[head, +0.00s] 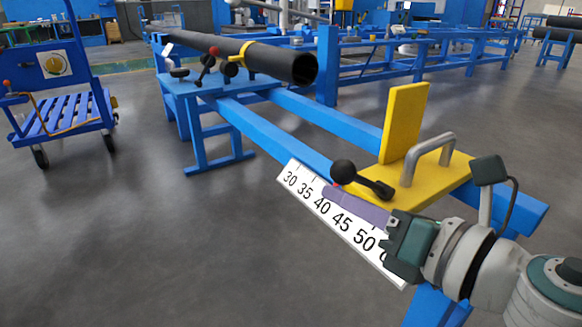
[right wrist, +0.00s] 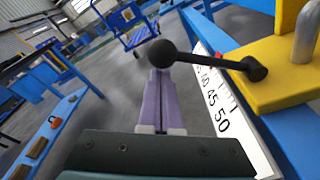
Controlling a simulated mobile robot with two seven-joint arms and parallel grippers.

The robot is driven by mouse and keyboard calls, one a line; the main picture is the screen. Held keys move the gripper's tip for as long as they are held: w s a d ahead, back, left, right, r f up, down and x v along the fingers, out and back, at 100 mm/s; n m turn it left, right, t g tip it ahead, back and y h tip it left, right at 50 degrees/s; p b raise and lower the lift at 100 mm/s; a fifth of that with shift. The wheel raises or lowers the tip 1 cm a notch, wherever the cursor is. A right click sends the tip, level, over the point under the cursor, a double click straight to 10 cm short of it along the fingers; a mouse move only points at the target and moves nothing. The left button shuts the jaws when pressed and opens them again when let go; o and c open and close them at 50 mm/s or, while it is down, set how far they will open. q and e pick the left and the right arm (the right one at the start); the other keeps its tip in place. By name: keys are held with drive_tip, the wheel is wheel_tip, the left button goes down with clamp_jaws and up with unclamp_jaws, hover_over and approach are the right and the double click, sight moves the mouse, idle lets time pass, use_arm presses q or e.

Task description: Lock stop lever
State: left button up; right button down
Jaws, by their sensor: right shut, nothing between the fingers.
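The stop lever (head: 364,181) is black with a ball knob and sits on the yellow stop block (head: 425,186). Its arm points left over the scale, away from its pivot. In the right wrist view the lever (right wrist: 210,60) reaches left from its pivot, with the knob above my fingertips. My right gripper (head: 327,192) has purple fingers pressed together, with nothing between them. In the right wrist view its fingertips (right wrist: 159,75) are just below the knob; I cannot tell if they touch it. A small red mark shows by the lever. My left gripper is out of view.
A white ruler (head: 300,190) with black numbers runs along the blue rail (head: 262,135) under my right gripper. The block carries a grey handle (head: 430,155) and an upright yellow plate (head: 404,122). A black pipe (head: 245,55) lies beyond. Open floor is on the left.

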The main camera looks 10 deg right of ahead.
sight(352, 175)
drive_tip(key=shift+d+r, duration=0.1)
drive_tip(key=shift+r, duration=0.25)
drive_tip(key=shift+w+d+r+m+p, duration=0.1)
drive_tip(key=shift+r+m+p, duration=0.1)
drive_tip(key=shift+m+p, duration=0.25)
drive_tip(key=shift+w+d+r+m+y+p, duration=0.15)
drive_tip(key=shift+d+r+m+p, duration=0.1)
drive_tip(key=shift+r+m+p, duration=0.2)
drive_tip(key=shift+d+r+m+y+p, duration=0.2)
drive_tip(key=shift+r+m+p, duration=0.1)
drive_tip(key=shift+r+p, duration=0.15)
drive_tip(key=w+d+r+m+t+y+p, duration=0.1)
drive_tip(key=w+d+r+m, duration=0.2)
drive_tip(key=d+m, duration=0.6)
drive_tip(key=shift+w+d+r+m, duration=0.2)
drive_tip(key=shift+r+m, duration=0.45)
drive_tip(key=shift+m, duration=0.45)
